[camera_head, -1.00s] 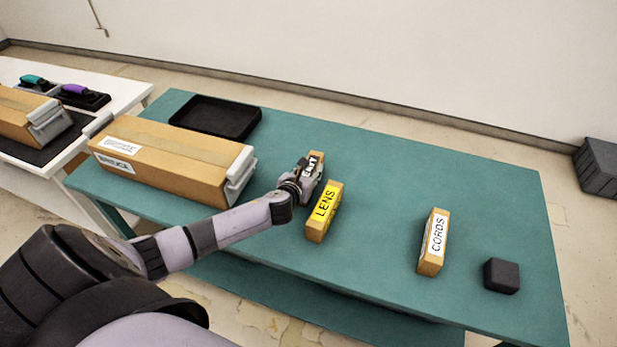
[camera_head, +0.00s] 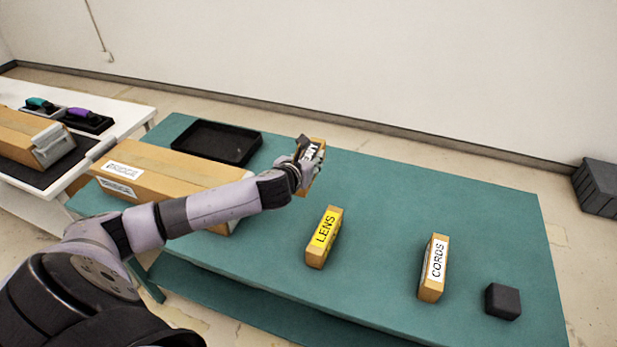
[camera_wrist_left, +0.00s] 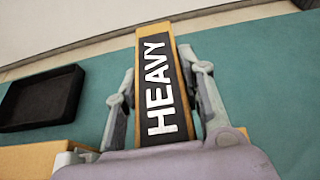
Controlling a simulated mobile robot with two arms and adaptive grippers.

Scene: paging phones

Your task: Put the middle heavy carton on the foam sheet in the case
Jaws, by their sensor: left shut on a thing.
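My left gripper (camera_head: 309,158) is shut on a brown carton (camera_head: 317,182) with a black label and holds it raised over the back middle of the teal table. In the left wrist view the carton's label (camera_wrist_left: 160,85) reads HEAVY, and a finger of my left gripper (camera_wrist_left: 163,100) presses on each side. A black open tray (camera_head: 215,142) sits at the table's back left, left of the held carton. It looks empty. I cannot tell whether it is the case, and I make out no sure foam sheet. My right gripper is out of view.
A carton labelled LENS (camera_head: 325,238), a carton labelled CORDS (camera_head: 433,268) and a dark block (camera_head: 503,302) stand on the teal table (camera_head: 390,210). A long box (camera_head: 150,172) lies at the left, partly behind my arm. A dark grey crate (camera_head: 597,187) is at far right.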

